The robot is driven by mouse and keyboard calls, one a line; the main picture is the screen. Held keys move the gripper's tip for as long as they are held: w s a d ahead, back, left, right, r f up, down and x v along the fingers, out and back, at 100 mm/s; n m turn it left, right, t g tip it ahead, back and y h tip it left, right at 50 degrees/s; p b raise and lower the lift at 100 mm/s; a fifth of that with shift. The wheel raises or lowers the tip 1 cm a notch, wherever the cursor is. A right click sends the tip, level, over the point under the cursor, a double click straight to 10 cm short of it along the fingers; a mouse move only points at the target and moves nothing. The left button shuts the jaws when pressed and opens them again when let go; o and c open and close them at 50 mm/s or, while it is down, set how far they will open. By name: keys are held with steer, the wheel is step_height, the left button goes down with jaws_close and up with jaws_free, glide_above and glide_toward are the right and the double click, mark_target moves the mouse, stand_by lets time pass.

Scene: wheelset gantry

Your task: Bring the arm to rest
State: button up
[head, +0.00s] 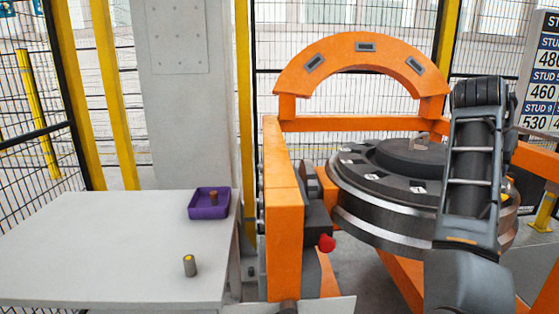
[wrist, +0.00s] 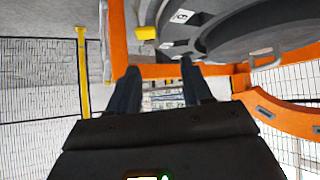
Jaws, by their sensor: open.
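My gripper (wrist: 160,84) shows in the wrist view with its two dark fingers apart and nothing between them. Mesh fencing and part of the orange frame show beyond the fingers. In the head view my arm (head: 474,180) rises at the right, in front of the wheelset (head: 365,205); I cannot make out the gripper there. The wheelset is a large dark disc with a bright metal rim, also at the top of the wrist view (wrist: 265,25).
The orange gantry (head: 283,215) has an arch (head: 365,47) and a red knob (head: 326,243). On the white table (head: 110,240) at left are a purple tray (head: 209,212) with a brown cylinder (head: 213,198) in it, and a grey, yellow-topped cylinder (head: 190,266). The table's left side is clear.

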steer(key=s+a+f+n+t, duration=0.1)
steer(key=s+f+n+t, duration=0.2)
steer(key=f, duration=0.7)
steer(key=s+a+f+n+t, duration=0.1)
steer(key=s+f+n, duration=0.1)
steer(key=s+f, duration=0.5)
steer(key=s+a+f+n+t+y, duration=0.25)
steer(key=s+a+f+n, duration=0.35)
steer(key=s+f, duration=0.65)
steer(key=s+a+r+t+y, duration=0.1)
steer(key=s+a+y, duration=0.1)
steer(key=s+a, duration=0.45)
steer(key=s+a+r+n+t+y, duration=0.1)
steer(key=s+a+y, duration=0.15)
steer(key=s, duration=0.75)
steer(key=s+a+r+t+y, duration=0.1)
steer(key=s+a, duration=0.4)
steer(key=s, duration=0.4)
steer(key=s+a+r, duration=0.2)
steer(key=s+r, duration=0.4)
steer(key=shift+s+a+m, duration=0.15)
steer(key=shift+s+m, duration=0.05)
steer(key=shift+m, duration=0.2)
